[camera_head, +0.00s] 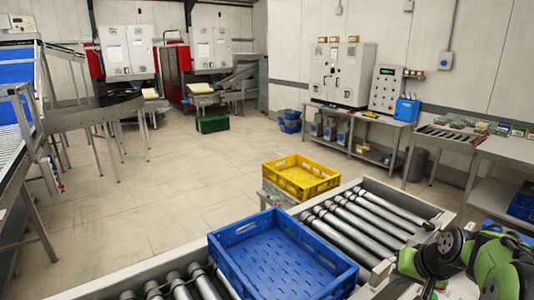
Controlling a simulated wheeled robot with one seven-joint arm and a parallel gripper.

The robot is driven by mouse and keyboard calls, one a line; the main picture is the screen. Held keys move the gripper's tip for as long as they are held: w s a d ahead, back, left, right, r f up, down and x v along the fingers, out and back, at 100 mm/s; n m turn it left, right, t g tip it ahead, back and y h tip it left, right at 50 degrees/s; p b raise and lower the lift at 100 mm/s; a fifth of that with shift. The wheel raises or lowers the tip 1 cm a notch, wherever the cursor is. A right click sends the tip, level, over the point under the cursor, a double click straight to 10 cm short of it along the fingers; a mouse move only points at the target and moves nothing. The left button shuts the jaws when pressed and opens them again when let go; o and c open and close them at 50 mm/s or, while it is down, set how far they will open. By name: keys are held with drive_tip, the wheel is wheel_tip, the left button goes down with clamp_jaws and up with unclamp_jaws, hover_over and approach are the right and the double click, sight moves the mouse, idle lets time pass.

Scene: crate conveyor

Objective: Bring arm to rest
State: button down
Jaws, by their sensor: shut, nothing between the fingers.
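My green and black arm shows at the bottom right corner of the head view, folded close over the right end of the roller conveyor (352,222). Only some of its links show, and the picture's edges cut off the rest. My gripper's fingers are not in view. A blue crate (232,238) stands on the conveyor at the bottom centre, left of my arm and apart from it. It looks empty, with a slotted floor. A yellow crate (301,196) sits behind the conveyor, beyond the blue crate, and also looks empty.
The conveyor's rollers are bare between the blue crate and my arm. A steel workbench (372,119) and grey cabinets (340,75) stand along the back wall. A green crate (212,124) lies on the floor. The tiled floor (170,185) at the centre left is open.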

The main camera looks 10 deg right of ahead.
drive_tip(key=s+a+r+n, duration=0.2)
drive_tip(key=s+a+r, duration=0.15)
drive_tip(key=a, duration=0.45)
drive_tip(key=s+a+r+n, duration=0.1)
drive_tip(key=s+a+r, duration=0.1)
drive_tip(key=s+a, duration=0.5)
drive_tip(key=s+a+f+n, duration=0.1)
drive_tip(key=s+a+n, duration=0.1)
drive_tip(key=s+a, duration=0.5)
drive_tip(key=s, duration=0.3)
drive_tip(key=shift+n+g+h, duration=0.3)
drive_tip(key=shift+n, duration=0.1)
